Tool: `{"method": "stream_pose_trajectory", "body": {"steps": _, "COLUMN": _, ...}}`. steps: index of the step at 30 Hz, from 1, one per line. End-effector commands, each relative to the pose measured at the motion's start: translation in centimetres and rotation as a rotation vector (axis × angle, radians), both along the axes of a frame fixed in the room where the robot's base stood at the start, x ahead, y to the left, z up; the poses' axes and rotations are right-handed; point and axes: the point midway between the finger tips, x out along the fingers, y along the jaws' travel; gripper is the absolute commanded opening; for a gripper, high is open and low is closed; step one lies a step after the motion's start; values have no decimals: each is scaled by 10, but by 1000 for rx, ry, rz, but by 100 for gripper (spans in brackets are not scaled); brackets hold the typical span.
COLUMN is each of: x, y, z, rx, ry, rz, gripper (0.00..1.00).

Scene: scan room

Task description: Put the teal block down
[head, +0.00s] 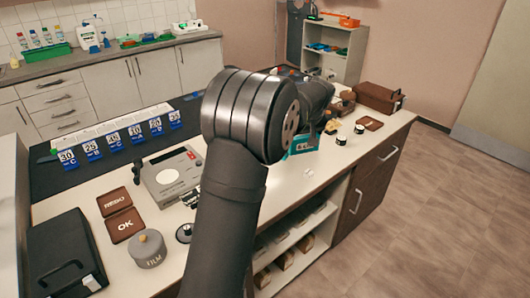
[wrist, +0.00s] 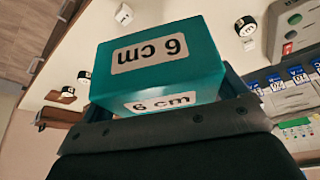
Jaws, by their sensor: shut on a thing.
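The teal block (head: 303,143) carries white "6 cm" labels. In the head view it shows only partly behind my dark arm, near the right part of the white worktop (head: 322,172). In the wrist view the block (wrist: 160,62) fills the middle, its label upside down on the upper face. My gripper (wrist: 160,85) is shut on the block. In the head view my gripper (head: 316,135) is largely hidden behind my arm. The worktop shows beyond the block in the wrist view, and I cannot tell how far the block is above it.
A small white cube (head: 308,171) lies near the front edge. Black discs with white tops (head: 341,140) and a brown pad (head: 373,123) lie right of the block. A brown case (head: 380,97) stands at the far right. A grey device (head: 173,175) and grey FILM weight (head: 148,248) stand left.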

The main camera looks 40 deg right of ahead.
Motion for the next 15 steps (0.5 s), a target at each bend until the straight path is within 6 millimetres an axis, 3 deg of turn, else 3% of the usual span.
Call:
{"method": "stream_pose_trajectory", "body": {"steps": 6, "x": 0, "y": 0, "z": -52, "rx": 1, "ry": 1, "rz": 0, "gripper": 56}}
{"method": "stream_pose_trajectory", "body": {"steps": 11, "x": 3, "y": 0, "z": -75, "rx": -1, "ry": -1, "rz": 1, "gripper": 56}}
{"method": "stream_pose_trajectory", "body": {"steps": 15, "x": 22, "y": 4, "z": -90, "rx": -1, "ry": -1, "rz": 5, "gripper": 56}}
